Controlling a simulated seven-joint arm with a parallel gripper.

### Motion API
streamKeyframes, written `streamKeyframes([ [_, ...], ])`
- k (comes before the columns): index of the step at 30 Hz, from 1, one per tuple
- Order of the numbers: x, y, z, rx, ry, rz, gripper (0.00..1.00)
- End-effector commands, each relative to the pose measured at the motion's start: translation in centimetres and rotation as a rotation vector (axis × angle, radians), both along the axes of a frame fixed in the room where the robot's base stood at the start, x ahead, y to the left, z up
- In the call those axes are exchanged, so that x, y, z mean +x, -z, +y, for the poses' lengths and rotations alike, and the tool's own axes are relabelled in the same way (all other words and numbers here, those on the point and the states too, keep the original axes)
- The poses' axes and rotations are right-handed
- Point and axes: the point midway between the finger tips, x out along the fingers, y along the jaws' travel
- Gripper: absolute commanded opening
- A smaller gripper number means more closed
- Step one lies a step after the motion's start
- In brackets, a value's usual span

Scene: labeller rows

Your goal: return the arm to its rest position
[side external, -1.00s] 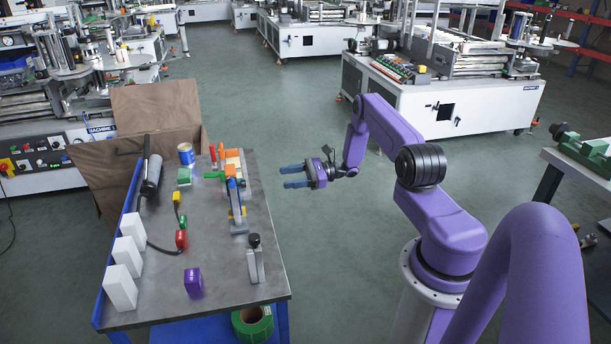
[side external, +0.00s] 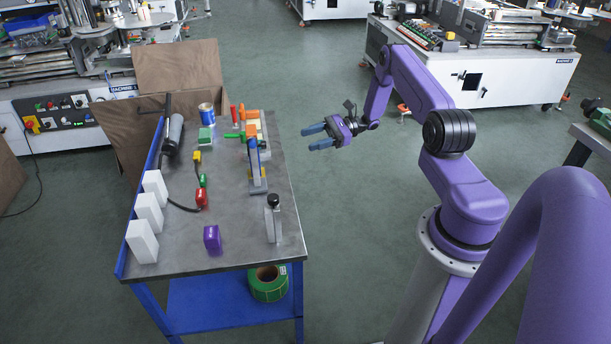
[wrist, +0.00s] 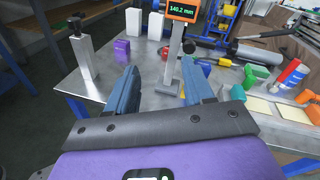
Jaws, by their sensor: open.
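My gripper (side external: 314,137) is open and empty. In the side external view it hangs in the air to the right of the workbench (side external: 180,257), over the aisle floor, with its blue fingers pointing left toward the bench. In the wrist view my gripper (wrist: 152,88) shows two blue fingers spread apart with nothing between them, and the bench top lies beyond them. My purple arm is bent, with its forearm reaching out from the elbow above the grey pedestal.
The bench holds white blocks (side external: 149,213), a purple block (side external: 212,238), a dark-knobbed metal stand (side external: 273,220), a blue can (side external: 207,113) and a gauge with a display (wrist: 182,12). A green roll (side external: 267,284) sits on the lower shelf. Floor between bench and pedestal is clear.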

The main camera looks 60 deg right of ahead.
Motion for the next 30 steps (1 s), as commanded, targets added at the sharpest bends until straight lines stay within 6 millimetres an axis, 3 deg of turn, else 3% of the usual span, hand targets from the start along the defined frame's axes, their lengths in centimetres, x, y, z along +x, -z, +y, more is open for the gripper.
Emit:
streamKeyframes([
  [1,0.5,-1.3,2.6,-0.044,-0.1,0.0,0.52],
  [7,-0.5,-5.3,12.1,-0.228,-0.482,-0.013,0.52],
  [15,-6.3,-9.7,22.2,-0.492,-0.971,-0.115,0.52],
  [21,-12.3,-12.4,26.9,-0.692,-1.304,-0.265,0.52],
  [30,-21.2,-15.4,29.5,-0.974,-1.74,-0.624,0.52],
])
